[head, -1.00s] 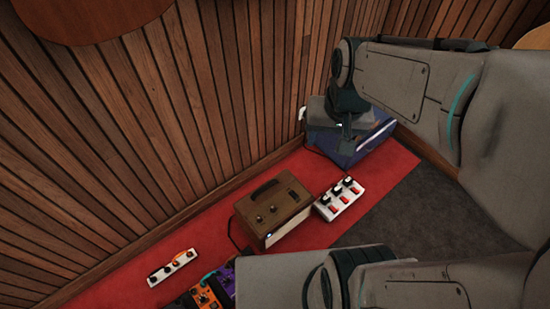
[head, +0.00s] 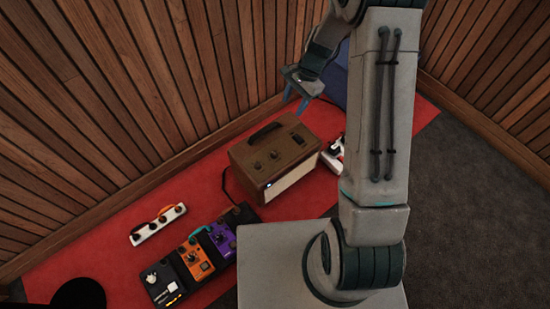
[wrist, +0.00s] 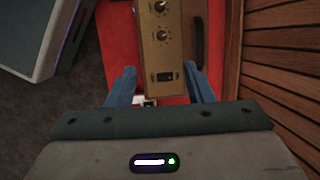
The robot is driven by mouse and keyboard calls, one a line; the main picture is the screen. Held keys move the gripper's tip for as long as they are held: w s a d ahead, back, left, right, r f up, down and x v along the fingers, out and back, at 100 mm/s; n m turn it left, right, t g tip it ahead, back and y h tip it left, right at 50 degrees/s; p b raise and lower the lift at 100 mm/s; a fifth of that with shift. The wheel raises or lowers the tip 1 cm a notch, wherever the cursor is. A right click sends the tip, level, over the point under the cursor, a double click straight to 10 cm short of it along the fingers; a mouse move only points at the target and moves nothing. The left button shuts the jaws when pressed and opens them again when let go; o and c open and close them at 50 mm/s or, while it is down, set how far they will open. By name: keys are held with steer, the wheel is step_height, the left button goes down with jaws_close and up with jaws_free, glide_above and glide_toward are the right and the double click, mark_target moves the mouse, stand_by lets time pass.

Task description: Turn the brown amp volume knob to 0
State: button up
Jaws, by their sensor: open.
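The brown amp (head: 247,152) stands on the red carpet by the wood wall. Its top carries a dark handle, two round knobs near one end and a switch plate at the other. In the wrist view the knobs are one knob (wrist: 162,35) and another knob (wrist: 160,7) beyond it; their labels are too small to read. The switch plate (wrist: 165,77) lies closer to me. My gripper (head: 296,96) is open and empty, its blue fingers pointing down above the amp's switch end. In the wrist view the fingers (wrist: 161,82) appear on either side of that end, apart from the knobs.
A blue case (head: 342,75) stands behind my arm. A white pedal strip (head: 333,158) sits beside the amp, partly hidden. Black, orange (head: 196,260) and purple pedals and another white strip (head: 158,224) lie on the carpet to the left. Grey floor on the right is clear.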

mark_target(274, 153)
steer(key=a+f+m+b, duration=0.1)
steer(key=a+f+b, duration=0.1)
steer(key=f, duration=0.7)
steer(key=a+f+m+b, duration=0.1)
steer(key=f+b, duration=0.3)
steer(key=f, duration=0.5)
steer(key=a+f+b, duration=0.2)
steer(key=f+b, duration=0.1)
steer(key=f, duration=0.6)
steer(key=shift+a+f+m+g+y, duration=0.3)
steer(key=shift+f+m, duration=0.1)
steer(key=shift+c, duration=0.2)
steer(key=c, duration=0.9)
steer(key=shift+a, duration=0.1)
steer(key=shift+c, duration=0.2)
